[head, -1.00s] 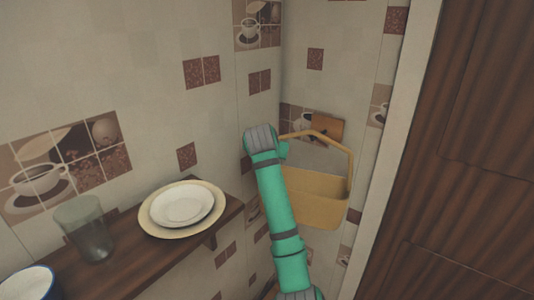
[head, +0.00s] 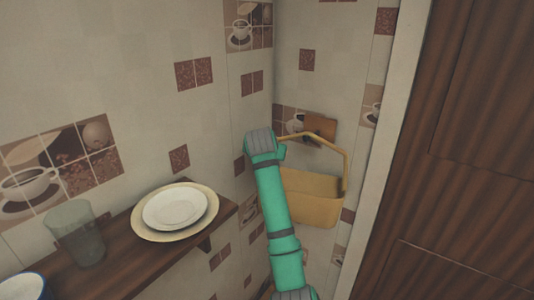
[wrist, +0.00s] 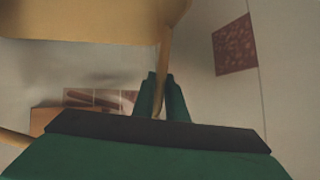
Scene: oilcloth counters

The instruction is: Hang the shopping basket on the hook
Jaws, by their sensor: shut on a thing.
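The shopping basket (head: 310,208) is yellow with a thin arched handle and hangs in the air near the back corner in the head view. My gripper, mostly hidden behind my green arm there, is at the left side of the handle. In the wrist view my gripper (wrist: 160,97) is shut on a thin yellow bar of the handle, and the basket body (wrist: 80,22) fills the upper left. A brown wooden board (head: 318,122) is on the back wall behind the handle, with a small dark part that may be the hook; its shape cannot be made out.
A dark wooden door or cabinet (head: 455,160) with a pale frame stands close on the right.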

